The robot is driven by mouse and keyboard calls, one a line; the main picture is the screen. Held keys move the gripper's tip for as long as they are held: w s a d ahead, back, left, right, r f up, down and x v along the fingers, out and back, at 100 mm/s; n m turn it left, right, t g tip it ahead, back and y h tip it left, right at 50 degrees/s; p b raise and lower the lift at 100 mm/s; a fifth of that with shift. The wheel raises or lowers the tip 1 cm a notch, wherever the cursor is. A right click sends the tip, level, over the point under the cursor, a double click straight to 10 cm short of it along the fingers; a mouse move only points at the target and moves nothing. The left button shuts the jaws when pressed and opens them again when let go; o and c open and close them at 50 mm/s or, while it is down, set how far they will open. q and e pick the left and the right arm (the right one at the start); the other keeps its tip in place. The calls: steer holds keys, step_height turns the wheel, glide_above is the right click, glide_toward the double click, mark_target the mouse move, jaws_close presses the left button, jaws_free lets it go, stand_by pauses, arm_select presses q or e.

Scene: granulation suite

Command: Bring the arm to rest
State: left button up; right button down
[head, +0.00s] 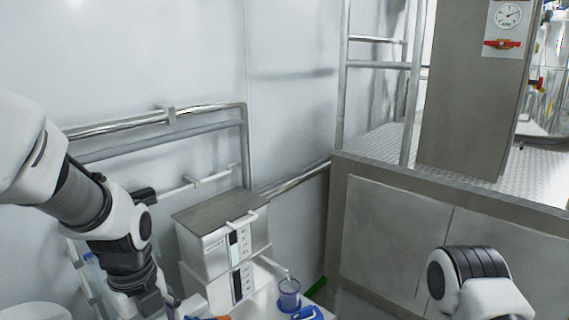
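My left arm comes in from the left and bends down to the bottom edge of the head view. The top of my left gripper (152,304) shows there, beside a bench with instruments. Its fingertips are cut off or hidden, so I cannot tell whether it is open or holds anything. A piece of my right arm shows at the bottom right, in front of a grey platform. My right gripper is out of the picture.
Two grey-white instrument boxes (218,240) stand stacked by the wall. A blue beaker (289,296) and a blue item (307,313) are right of them. Metal rails (160,119) run along the wall. The platform's grey side (390,235) bounds the right.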

arm_select(q)
step_height(320, 180, down, 10)
steer(key=w+a+n, duration=0.2)
steer(key=n, duration=0.3)
steer(key=s+a+f+n, duration=0.1)
steer(key=s+f+n, duration=0.85)
steer(key=f, duration=0.25)
steer(key=s+a+f+n, duration=0.1)
steer(key=s+f+n, duration=0.8)
steer(key=f+n, duration=0.3)
step_height(320, 180, down, 12)
steer(key=b, duration=1.1)
steer(key=shift+s, duration=0.4)
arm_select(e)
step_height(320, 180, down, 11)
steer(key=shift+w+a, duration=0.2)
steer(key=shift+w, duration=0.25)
arm_select(q)
steer(key=shift+d+f+m, duration=0.1)
steer(key=shift+m, duration=0.15)
steer(key=shift+c, duration=0.4)
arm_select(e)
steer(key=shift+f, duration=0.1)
